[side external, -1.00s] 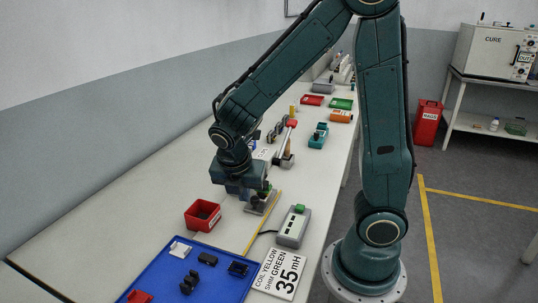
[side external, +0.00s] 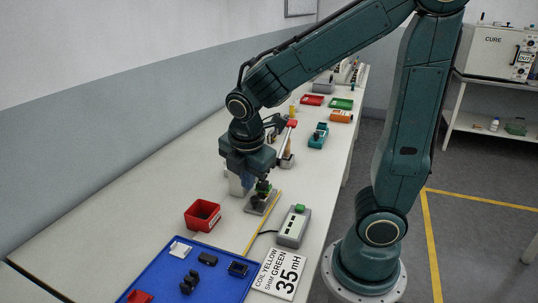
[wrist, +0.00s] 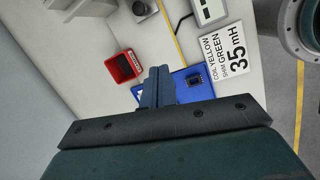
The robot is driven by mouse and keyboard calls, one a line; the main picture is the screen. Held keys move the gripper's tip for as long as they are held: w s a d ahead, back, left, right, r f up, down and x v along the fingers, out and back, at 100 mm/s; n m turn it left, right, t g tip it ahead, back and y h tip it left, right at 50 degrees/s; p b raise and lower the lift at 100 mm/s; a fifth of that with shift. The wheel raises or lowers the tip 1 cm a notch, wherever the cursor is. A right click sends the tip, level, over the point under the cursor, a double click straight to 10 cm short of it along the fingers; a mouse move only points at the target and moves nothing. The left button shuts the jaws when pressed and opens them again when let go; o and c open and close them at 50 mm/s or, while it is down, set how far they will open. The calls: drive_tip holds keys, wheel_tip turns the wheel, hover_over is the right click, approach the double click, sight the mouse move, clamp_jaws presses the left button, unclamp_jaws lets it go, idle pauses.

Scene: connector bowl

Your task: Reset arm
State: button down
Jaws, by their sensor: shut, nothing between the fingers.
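My gripper (side external: 240,188) hangs below the dark teal wrist over the bench. In the wrist view my gripper (wrist: 158,72) shows its two blue-grey fingers together, with nothing between them. In the side view the fingers are partly in shadow beside a small grey fixture (side external: 259,207), which has a dark and green part on it. Whether any gap lies between the fingers and the fixture is hard to tell from the side.
A red bowl-like bin (side external: 203,214) stands left of the fixture. A blue tray (side external: 215,282) with small connectors lies in front. A grey box with a green button (side external: 293,227) and a "35 mH" card (side external: 280,274) lie to the right. A yellow strip (side external: 262,226) crosses between.

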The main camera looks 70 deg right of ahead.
drive_tip(key=s+a+r+m+t+y, duration=0.2)
drive_tip(key=s+r+m, duration=0.6)
drive_tip(key=m, duration=0.7)
drive_tip(key=shift+s+a+r+t+y, duration=0.45)
drive_tip(key=shift+s+t, duration=0.3)
drive_tip(key=shift+t, duration=0.25)
